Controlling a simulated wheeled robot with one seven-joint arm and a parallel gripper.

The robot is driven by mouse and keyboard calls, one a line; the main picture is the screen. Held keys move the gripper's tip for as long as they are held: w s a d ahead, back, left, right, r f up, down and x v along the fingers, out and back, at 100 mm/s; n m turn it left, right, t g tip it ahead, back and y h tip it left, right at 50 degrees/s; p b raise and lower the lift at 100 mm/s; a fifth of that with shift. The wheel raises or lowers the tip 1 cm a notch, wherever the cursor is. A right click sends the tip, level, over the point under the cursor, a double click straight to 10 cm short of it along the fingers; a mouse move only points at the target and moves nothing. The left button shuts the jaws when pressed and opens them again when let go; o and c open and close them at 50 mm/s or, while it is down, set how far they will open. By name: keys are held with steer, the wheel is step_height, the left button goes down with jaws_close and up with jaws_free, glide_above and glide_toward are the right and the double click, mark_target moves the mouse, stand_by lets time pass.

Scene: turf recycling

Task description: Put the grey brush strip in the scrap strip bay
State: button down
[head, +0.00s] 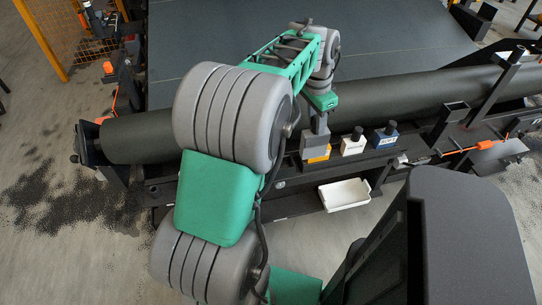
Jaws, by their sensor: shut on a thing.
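My gripper (317,142) hangs pointing down over the dark ledge in front of the long black roller. A small light grey piece shows at its jaws, and I take it for the grey brush strip (309,145); its outline is hard to tell from the fingers. The jaws are shut on it. An orange container (319,157) shows just below and behind the jaws, partly hidden by them; I cannot tell whether they touch. I cannot identify the scrap strip bay in this view.
A white bottle (353,146) and a blue bottle (384,138), both with black caps, stand right of the gripper. A white tray (345,194) sits lower down. The black roller (400,98) runs behind, before a dark flat bed (210,40). Dark crumbs (75,200) litter the floor at left.

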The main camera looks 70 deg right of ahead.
steer(key=w+a+f, duration=0.1)
steer(key=w+f, duration=0.9)
steer(key=f, duration=0.1)
steer(key=shift+w+f, duration=0.4)
steer(key=shift+f+b, duration=0.1)
steer(key=shift+b, duration=0.2)
steer(key=c, duration=1.1)
jaws_free()
